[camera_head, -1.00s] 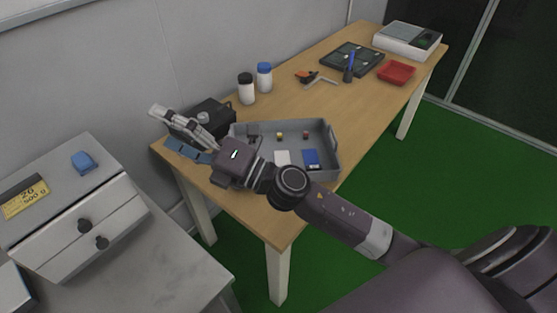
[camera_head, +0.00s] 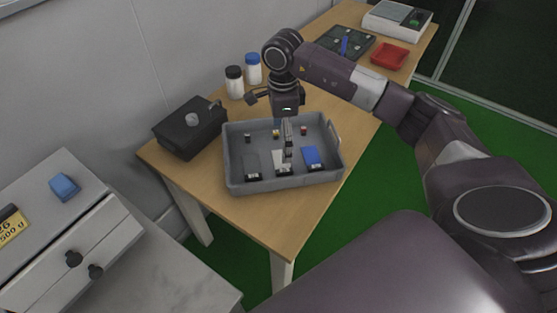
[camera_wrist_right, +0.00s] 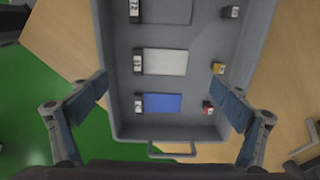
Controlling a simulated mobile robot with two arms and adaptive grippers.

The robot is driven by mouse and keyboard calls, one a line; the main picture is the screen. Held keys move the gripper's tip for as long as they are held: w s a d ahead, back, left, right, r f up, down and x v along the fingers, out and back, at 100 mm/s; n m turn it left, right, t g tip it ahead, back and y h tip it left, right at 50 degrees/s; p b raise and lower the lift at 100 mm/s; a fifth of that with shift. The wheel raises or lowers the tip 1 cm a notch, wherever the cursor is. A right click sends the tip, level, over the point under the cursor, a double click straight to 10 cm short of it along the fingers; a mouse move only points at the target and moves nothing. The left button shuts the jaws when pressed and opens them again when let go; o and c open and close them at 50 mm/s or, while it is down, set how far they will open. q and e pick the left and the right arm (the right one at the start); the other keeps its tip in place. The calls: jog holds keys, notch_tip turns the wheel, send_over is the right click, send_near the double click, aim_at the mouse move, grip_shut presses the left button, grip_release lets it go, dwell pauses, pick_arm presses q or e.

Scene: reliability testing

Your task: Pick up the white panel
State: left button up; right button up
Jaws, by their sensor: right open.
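The white panel (camera_wrist_right: 165,62) lies flat on the floor of the grey tray (camera_head: 330,177), between a grey panel (camera_wrist_right: 166,11) and a blue panel (camera_wrist_right: 162,103). In the head view the white panel (camera_head: 278,158) is partly hidden by my right gripper (camera_head: 287,143). My right gripper also shows in the right wrist view (camera_wrist_right: 160,88), open and empty, pointing down over the tray. Its fingers stand wide apart to either side of the white and blue panels. The left gripper is not in view.
Small dark, yellow and red blocks (camera_wrist_right: 208,107) sit in the tray. A black box (camera_head: 190,128) stands left of it, with two bottles (camera_head: 234,82) behind. A red tray (camera_head: 390,56) and a scale (camera_head: 398,20) are farther back. A drawer unit (camera_head: 80,220) stands at left.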

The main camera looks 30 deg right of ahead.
jog(key=shift+s+f, duration=0.2)
jog(key=shift+f, duration=0.15)
jog(key=f+p, duration=0.1)
jog(key=f, duration=0.4)
jog(key=shift+w+f+p, duration=0.2)
jog(key=shift+f+p, duration=0.1)
jog(key=shift+p, duration=0.05)
jog(key=shift+d+f, duration=0.1)
jog(key=shift+f, duration=0.4)
jog(key=shift+c, duration=0.8)
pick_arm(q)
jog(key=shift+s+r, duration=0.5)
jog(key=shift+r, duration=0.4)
pick_arm(e)
grip_shut()
